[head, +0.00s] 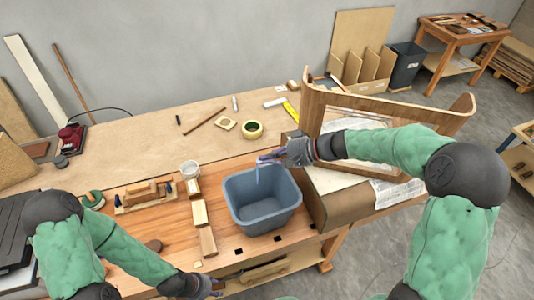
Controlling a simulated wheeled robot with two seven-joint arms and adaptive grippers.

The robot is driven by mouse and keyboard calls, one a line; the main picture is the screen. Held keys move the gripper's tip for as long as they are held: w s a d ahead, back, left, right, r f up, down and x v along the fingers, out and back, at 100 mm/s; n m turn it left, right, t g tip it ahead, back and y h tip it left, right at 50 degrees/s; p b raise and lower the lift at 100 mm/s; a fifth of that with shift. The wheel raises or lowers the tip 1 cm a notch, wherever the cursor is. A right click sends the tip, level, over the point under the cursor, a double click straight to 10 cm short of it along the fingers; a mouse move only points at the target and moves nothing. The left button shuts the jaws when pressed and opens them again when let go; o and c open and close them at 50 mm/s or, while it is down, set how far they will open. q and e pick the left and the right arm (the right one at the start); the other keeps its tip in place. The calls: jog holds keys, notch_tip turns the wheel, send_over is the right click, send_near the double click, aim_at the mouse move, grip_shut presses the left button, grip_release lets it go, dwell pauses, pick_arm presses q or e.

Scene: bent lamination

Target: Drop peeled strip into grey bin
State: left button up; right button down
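The grey bin (240,220), an open blue-grey tub, stands on the workbench near its front edge. My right gripper (266,158) is over the bin's back rim, reaching in from the right. A thin pale bluish strip (257,174) hangs down from its fingertips over the bin opening. The fingers look closed on the strip's upper end, though they are small in the picture. My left gripper (216,287) is low, by the bench's front edge, away from the bin. Its fingers are too small and partly out of sight to tell whether they are open.

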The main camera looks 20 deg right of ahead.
notch_tip(320, 180, down, 11)
jog(key=b, duration=0.7)
jog(key=shift+w+r+b, duration=0.15)
jog(key=shift+w+b, duration=0.05)
jog(key=shift+b, duration=0.1)
jog(key=c, duration=1.4)
grip_release()
jog(key=shift+o, duration=0.2)
jog(key=v, duration=1.2)
